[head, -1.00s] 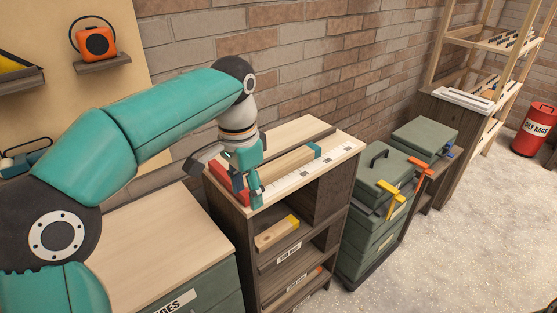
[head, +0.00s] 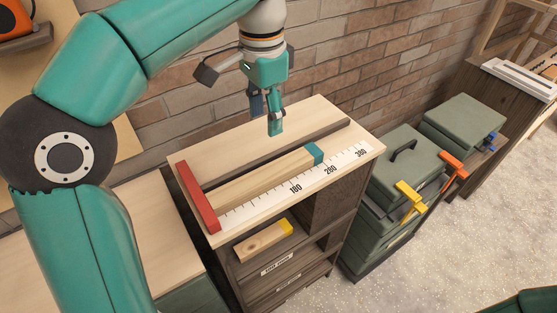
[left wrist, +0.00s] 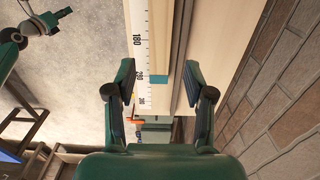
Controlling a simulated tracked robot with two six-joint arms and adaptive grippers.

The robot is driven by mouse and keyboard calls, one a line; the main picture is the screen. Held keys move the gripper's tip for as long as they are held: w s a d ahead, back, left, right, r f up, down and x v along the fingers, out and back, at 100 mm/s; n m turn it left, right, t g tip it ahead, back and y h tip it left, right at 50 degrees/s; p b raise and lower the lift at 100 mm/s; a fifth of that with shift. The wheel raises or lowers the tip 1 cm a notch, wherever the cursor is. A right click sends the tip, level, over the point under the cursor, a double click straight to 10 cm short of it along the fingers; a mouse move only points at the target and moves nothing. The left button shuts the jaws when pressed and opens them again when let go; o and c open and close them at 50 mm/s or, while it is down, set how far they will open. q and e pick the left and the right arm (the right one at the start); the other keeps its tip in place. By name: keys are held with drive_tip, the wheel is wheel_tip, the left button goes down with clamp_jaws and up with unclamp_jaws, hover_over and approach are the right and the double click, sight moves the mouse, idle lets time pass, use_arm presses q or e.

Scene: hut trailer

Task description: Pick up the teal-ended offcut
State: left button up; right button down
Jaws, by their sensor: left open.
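The teal-ended offcut (head: 265,178) is a pale wooden bar lying on the bench top beside a printed scale, one end near a red stop block (head: 198,197). Its teal end (head: 314,153) points right and away from the stop. My left gripper (head: 272,128) is open and empty, above the bench behind the offcut, pointing down. In the left wrist view the offcut (left wrist: 164,40) and its teal end (left wrist: 159,81) show between the spread fingers, apart from them. My right gripper (left wrist: 48,20) shows small at upper left there; its jaws are unclear.
A dark rail (head: 285,147) runs behind the offcut, and a brick wall stands close behind the bench. A yellow-ended offcut (head: 264,241) lies on the shelf below. Green cases (head: 398,160) with clamps stand to the right.

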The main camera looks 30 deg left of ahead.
use_arm(q)
drive_tip(key=b, duration=0.1)
hover_over(268, 172)
wheel_tip(268, 172, down, 11)
drive_tip(key=shift+a+f, duration=0.1)
drive_tip(key=shift+a, duration=0.05)
drive_tip(key=shift+f, duration=2.75)
clamp_jaws()
drive_tip(key=shift+r, duration=0.15)
wheel_tip(268, 172, up, 20)
drive_tip(key=p, duration=0.2)
